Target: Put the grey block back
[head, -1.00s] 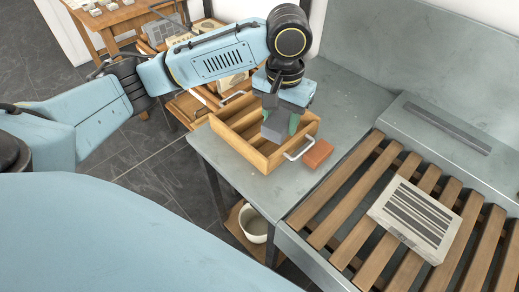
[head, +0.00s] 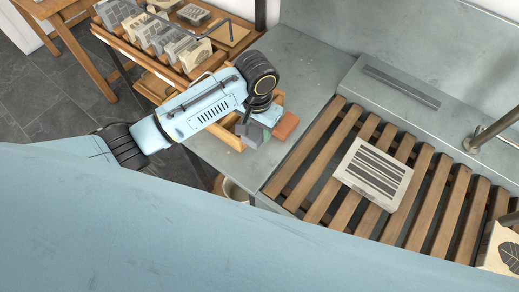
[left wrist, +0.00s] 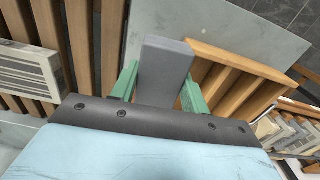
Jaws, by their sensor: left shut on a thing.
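My left gripper (head: 257,134) is shut on the grey block (head: 248,138), at the right end of the wooden box (head: 233,139). In the left wrist view the grey block (left wrist: 165,68) stands out between the green fingers of my gripper (left wrist: 158,88), with the wooden box's rim (left wrist: 245,62) just to its right. My arm hides most of the box in the head view. I cannot tell whether the block touches the box. My right gripper is not in view.
A reddish-brown block (head: 286,125) lies just right of the box on the grey table (head: 302,72). A slatted wooden bed (head: 326,200) bears a striped block (head: 374,172). A rack of printing blocks (head: 165,45) stands behind. The table's back part is clear.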

